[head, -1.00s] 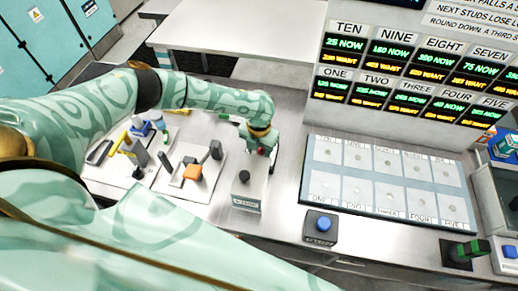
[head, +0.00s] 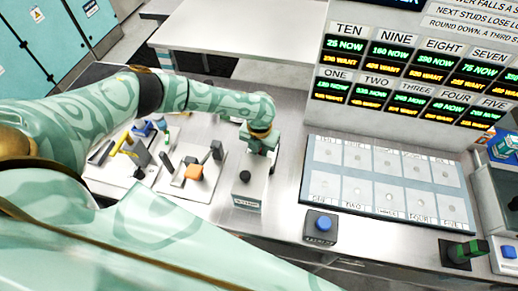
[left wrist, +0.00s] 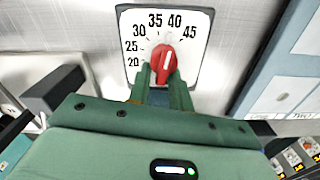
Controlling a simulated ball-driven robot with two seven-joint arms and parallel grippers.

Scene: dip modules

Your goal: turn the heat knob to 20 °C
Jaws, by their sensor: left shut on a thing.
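The heat knob (left wrist: 164,62) is red with a white line on its face. It sits on a white dial plate (left wrist: 190,76) marked from 20 to 45. In the head view my left gripper (head: 262,150) is over the back of the small box with a black button, and the knob is hidden there. My right gripper is not in view.
A black-topped button (head: 245,176) stands just in front of the left gripper. A blue button box (head: 321,226) and a board of labelled pads (head: 392,212) are to the right.

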